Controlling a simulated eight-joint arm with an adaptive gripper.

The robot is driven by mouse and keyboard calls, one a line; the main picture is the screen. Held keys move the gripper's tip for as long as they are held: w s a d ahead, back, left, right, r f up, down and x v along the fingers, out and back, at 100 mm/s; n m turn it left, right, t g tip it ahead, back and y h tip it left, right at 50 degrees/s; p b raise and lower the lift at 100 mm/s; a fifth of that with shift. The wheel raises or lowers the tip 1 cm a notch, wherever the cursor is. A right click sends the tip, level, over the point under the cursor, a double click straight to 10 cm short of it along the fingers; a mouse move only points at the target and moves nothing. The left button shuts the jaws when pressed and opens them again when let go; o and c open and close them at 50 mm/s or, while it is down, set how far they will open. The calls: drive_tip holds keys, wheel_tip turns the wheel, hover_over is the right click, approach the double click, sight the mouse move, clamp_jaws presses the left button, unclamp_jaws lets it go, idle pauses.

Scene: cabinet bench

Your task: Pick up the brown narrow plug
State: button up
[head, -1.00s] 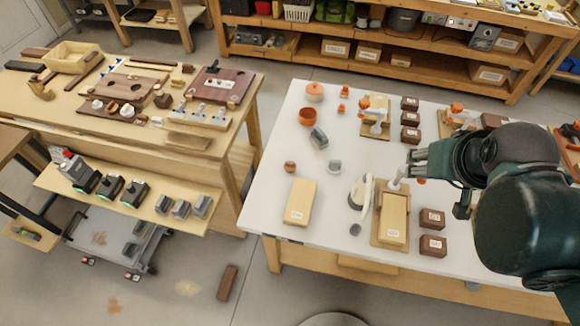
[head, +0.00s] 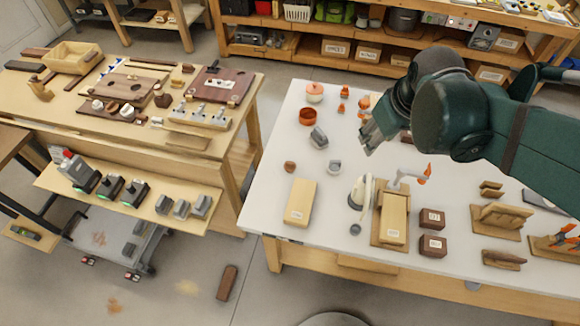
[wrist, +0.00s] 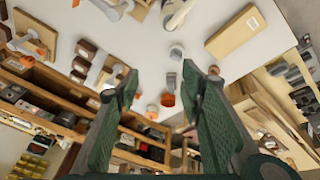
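My gripper (head: 370,138) hangs above the white table (head: 262,195), high over its middle. In the wrist view my gripper (wrist: 163,85) has its two green fingers spread, with nothing between them. I cannot tell for certain which thing is the brown narrow plug. A small brown round piece (head: 290,166) lies on the white table, left of my gripper. On the left bench, small brown pieces lie by a dark wooden board (head: 222,88), including a dark brown piece (head: 163,101) near a light wooden rail. They are too small to make out well.
The left bench (head: 45,105) has boards and a wooden box (head: 74,57). A lower shelf (head: 150,208) holds several grey and black devices. Orange pots (head: 306,117), an iron-like tool (head: 361,192), and dark boxes (head: 431,218) stand on the white table. A floor gap separates the benches.

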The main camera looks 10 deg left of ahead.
drive_tip(key=w+a+f+n+g, duration=0.1)
drive_tip(key=w+a+f+n, duration=0.25)
drive_tip(key=a, duration=0.25)
drive_tip(key=w+a+f+n+g, duration=0.1)
drive_tip(key=w+a+f+n, duration=0.1)
drive_tip(key=a+f, duration=0.3)
drive_tip(key=n+g, duration=0.2)
drive_tip(key=n, duration=0.3)
hover_over(289, 162)
drive_tip(key=shift+h, duration=0.4)
drive_tip(key=f, duration=1.1)
drive_tip(key=shift+d+f, duration=0.2)
drive_tip(key=shift+d, duration=0.15)
drive_tip(key=shift+s+a+f, duration=0.15)
drive_tip(key=shift+a+f, duration=0.15)
drive_tip(key=shift+f, duration=0.1)
drive_tip(key=shift+f, duration=0.1)
drive_tip(key=shift+f, duration=1.2)
drive_tip(key=shift+f, duration=0.15)
drive_tip(key=shift+f+b, duration=0.7)
drive_tip(key=shift+f, duration=1.75)
